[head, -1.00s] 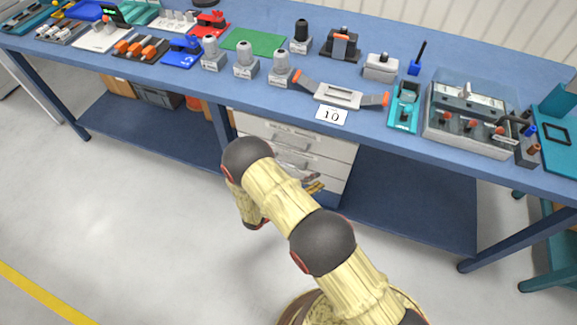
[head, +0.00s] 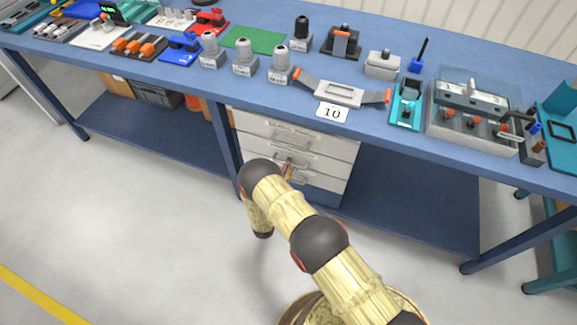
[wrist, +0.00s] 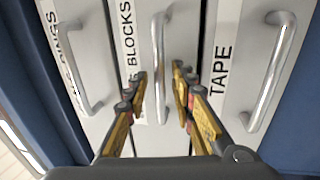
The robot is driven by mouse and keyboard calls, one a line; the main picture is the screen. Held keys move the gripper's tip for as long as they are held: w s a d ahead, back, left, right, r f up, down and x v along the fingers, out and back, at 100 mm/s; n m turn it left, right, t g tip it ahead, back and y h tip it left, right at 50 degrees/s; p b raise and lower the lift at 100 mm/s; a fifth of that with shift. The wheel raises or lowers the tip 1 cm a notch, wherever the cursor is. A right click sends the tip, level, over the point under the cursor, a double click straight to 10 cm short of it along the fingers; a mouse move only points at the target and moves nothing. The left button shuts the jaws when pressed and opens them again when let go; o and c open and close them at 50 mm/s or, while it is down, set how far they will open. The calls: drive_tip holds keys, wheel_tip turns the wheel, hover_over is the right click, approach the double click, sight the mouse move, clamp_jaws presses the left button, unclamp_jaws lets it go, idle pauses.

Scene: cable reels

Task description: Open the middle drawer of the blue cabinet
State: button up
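The cabinet (head: 330,196) under the workbench has white drawer fronts and blue around them. The wrist view shows three drawers side by side, turned on their sides. The middle drawer, labelled "BLOCKS" (wrist: 128,50), looks shut. Its metal bar handle (wrist: 160,60) lies between the fingertips of my gripper (wrist: 160,78). The yellow and black fingers are apart, one on each side of the handle; contact is unclear. In the head view my gripper (head: 288,170) is at the drawer fronts, partly hidden by my arm.
The drawer labelled "TAPE" (wrist: 222,70) and its handle (wrist: 272,75) are to the right in the wrist view. Another drawer handle (wrist: 72,70) is to the left. The workbench (head: 190,85) overhangs the cabinet and carries several fixtures. The floor in front (head: 130,205) is clear.

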drive_tip(key=shift+w+d, duration=0.2)
drive_tip(key=shift+w, duration=0.2)
clamp_jaws()
idle(0.7)
